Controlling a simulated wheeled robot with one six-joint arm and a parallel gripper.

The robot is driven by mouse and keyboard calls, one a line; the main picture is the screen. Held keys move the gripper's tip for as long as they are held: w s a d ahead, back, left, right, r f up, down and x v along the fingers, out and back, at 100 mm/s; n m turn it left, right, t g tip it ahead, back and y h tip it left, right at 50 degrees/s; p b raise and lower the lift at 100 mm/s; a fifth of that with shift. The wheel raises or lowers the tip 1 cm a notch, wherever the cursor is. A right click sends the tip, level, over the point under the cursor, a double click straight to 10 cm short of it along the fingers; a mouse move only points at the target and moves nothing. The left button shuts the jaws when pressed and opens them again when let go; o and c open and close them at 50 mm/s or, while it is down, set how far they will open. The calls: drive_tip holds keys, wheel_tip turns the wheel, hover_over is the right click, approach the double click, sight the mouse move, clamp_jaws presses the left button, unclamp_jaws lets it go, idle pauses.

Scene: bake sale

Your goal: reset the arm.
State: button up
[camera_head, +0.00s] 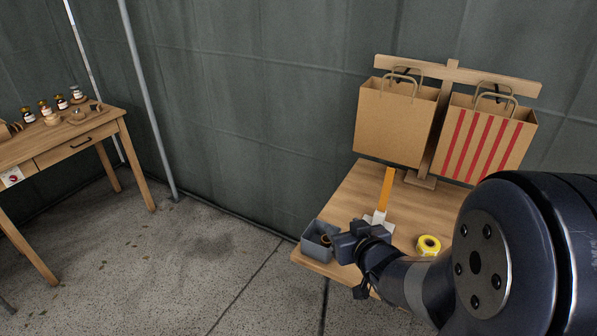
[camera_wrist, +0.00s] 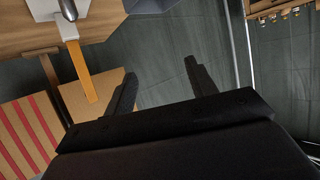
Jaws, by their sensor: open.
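My gripper (camera_wrist: 160,82) is open in the wrist view, its two dark fingers apart with nothing between them. In the head view my dark arm reaches in from the lower right, and my gripper (camera_head: 345,244) is over the front left part of the small wooden table (camera_head: 345,208). It overlaps the view of a grey bin (camera_head: 313,247) at the table's left corner. Whether it touches the bin cannot be told.
A white holder (camera_head: 378,220) with an upright orange strip (camera_head: 386,188) and a yellow tape roll (camera_head: 428,245) stand close to my arm. A plain paper bag (camera_head: 395,120) and a striped one (camera_head: 484,140) hang on a wooden rack. A desk (camera_head: 75,145) with jars stands far left.

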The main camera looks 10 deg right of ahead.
drive_tip(key=b+x, duration=0.1)
drive_tip(key=x, duration=0.9)
wheel_tip(320, 180, up, 4)
drive_tip(key=p, duration=0.3)
drive_tip(key=shift+w+f, duration=0.1)
drive_tip(key=shift+f, duration=0.05)
drive_tip(key=shift+f, duration=0.15)
